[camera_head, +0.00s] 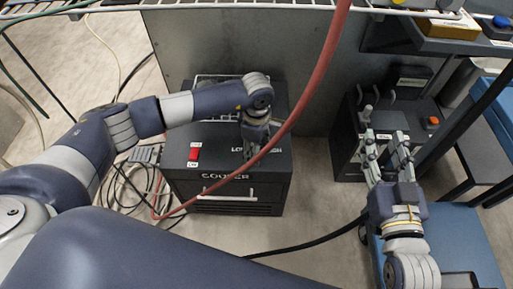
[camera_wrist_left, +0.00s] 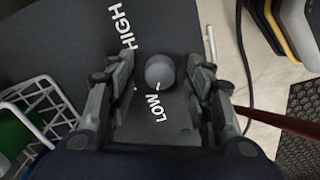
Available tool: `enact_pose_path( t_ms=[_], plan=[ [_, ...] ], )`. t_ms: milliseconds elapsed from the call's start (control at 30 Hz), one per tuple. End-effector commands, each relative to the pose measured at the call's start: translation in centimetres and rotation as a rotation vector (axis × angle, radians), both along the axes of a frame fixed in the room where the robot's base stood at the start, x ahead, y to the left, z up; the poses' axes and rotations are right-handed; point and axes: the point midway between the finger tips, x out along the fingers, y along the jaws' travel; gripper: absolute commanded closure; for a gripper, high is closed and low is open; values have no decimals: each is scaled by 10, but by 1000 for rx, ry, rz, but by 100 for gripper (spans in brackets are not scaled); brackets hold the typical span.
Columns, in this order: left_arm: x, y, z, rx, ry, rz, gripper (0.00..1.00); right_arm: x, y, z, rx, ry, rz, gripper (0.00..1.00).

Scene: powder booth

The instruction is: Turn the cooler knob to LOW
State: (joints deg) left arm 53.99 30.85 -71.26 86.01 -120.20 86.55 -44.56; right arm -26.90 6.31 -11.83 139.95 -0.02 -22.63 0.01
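The cooler (camera_head: 228,190) is a dark box with a white front handle, standing on the floor left of center in the head view. Its grey round knob (camera_wrist_left: 160,71) shows in the left wrist view between the HIGH and LOW labels. A small white mark on the knob's edge appears to face the LOW label (camera_wrist_left: 155,107). My left gripper (camera_head: 254,150) is over the cooler top and hides the knob in the head view. In the wrist view its fingers are spread on either side of the knob, with gaps. My right gripper (camera_head: 385,143) is open and empty at the right.
A red switch (camera_head: 194,153) is on the cooler top. A white wire basket (camera_wrist_left: 36,112) stands beside the labels. A red hose (camera_head: 318,75) crosses in front of the cooler. A dark machine with an orange button (camera_head: 433,121) stands at right. Cables lie on the floor.

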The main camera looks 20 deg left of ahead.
Motion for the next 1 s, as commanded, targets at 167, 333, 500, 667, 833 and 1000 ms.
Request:
enact_pose_path(
  t_ms=[167, 333, 500, 667, 833, 1000],
  plan=[
    [0, 0, 2, -1, -1, -1, 53, 0, 0, -2, -2, 5, 0, 60],
    [1, -1, 22, -2, -4, -2, 53, 0, 0, -1, -2, 4, 0, 60],
    [2, 0, 59, -1, -5, -1, 53, 0, 0, -1, 0, 2, 0, 60],
    [1, 0, 91, 0, -5, -1, 53, 0, 0, -1, 0, 2, 0, 60],
    [1, 0, 113, 0, -2, -1, 53, 0, 0, -1, 0, 2, 0, 60],
    [0, 0, 120, 0, 1, 0, 53, 0, 0, -1, 0, 1, 0, 60]
  ],
)
